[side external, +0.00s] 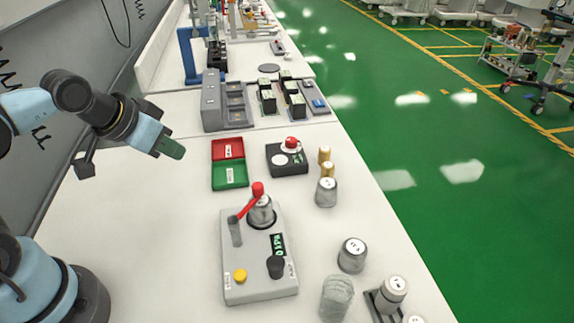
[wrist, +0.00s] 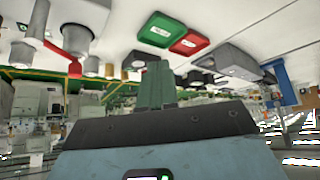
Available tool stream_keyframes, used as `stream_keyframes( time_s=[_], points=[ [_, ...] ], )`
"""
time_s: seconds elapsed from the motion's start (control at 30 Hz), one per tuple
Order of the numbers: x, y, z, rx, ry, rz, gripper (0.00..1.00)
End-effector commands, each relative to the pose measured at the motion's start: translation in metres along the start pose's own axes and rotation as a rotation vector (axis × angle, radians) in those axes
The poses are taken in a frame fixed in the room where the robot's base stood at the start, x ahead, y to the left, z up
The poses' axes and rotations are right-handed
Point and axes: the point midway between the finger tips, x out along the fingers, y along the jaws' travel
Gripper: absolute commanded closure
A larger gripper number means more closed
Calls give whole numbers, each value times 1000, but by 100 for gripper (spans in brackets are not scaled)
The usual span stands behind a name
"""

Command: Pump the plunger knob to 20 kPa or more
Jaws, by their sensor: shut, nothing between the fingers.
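A grey pump box (side external: 258,284) lies on the white bench in the side external view. It has a black round knob (side external: 276,266), a yellow button (side external: 240,276), a small dark display (side external: 278,244), a red lever (side external: 248,203) and a grey cylinder (side external: 262,212) on top. I cannot tell for certain which part is the plunger knob, and the display is too small to read surely. My gripper (side external: 172,151) is shut and empty, above the bench, up and left of the box and apart from it. Its green fingers also show in the wrist view (wrist: 154,84).
A red and green tray (side external: 230,174) and a black box with a red button (side external: 287,159) stand behind the pump box. Several grey cylinders (side external: 352,255) and brass ones (side external: 325,155) stand to the right.

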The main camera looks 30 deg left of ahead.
Motion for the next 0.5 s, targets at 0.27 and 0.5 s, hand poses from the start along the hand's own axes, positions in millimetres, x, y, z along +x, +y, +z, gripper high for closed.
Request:
stream_keyframes(
  time_s=[0.27,0.5],
  points=[
    [-9,41,-18,-144,-116,58,100],
    [-25,110,-33,-371,-319,55,100]
  ],
)
